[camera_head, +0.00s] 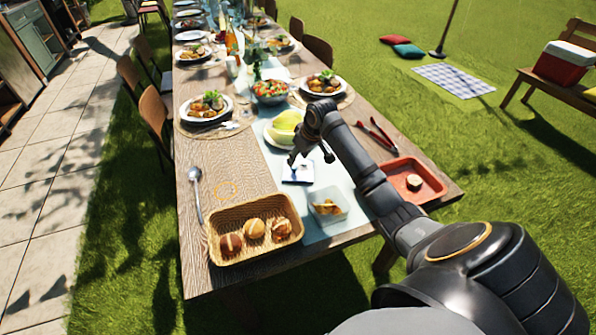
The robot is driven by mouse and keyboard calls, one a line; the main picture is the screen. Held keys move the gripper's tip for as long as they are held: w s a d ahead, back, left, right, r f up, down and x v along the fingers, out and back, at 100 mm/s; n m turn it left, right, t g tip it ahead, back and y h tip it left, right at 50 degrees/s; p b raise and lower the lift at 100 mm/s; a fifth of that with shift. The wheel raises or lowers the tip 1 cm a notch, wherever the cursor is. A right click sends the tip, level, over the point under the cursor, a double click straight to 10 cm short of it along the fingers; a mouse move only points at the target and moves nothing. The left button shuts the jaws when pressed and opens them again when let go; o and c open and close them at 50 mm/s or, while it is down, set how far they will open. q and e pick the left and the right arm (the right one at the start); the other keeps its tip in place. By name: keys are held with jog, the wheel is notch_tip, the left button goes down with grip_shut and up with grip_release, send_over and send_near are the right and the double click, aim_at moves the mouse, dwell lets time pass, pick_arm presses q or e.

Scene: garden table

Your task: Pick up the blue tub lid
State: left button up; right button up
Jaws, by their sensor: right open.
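The blue tub lid (297,175) looks like a small pale square with a dark blue edge. It lies flat on the light runner near the table's front end. My right gripper (310,157) is open and points down just above the lid's far side; contact cannot be told at this size. A clear tub (328,211) with food in it stands in front of the lid, to its right. My left gripper is not in view.
A bread basket (256,254) stands front left, with a spoon (195,190) beside it. A red tray (433,187) is at right, with red tongs (374,139) behind it. A bowl with green food (284,123) is close behind my gripper. Wood left of the runner is mostly clear.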

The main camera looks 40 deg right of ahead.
aim_at(295, 167)
jog(key=x, duration=0.4)
jog(key=shift+s+a+f, duration=0.2)
jog(key=shift+s+f, duration=0.05)
jog(key=shift+s, duration=0.1)
jog(key=shift+w+f, duration=0.2)
jog(key=shift+f, duration=0.2)
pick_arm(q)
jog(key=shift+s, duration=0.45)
pick_arm(e)
jog(key=shift+s, duration=0.1)
jog(key=shift+c, duration=0.3)
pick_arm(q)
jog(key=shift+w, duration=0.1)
pick_arm(e)
grip_shut()
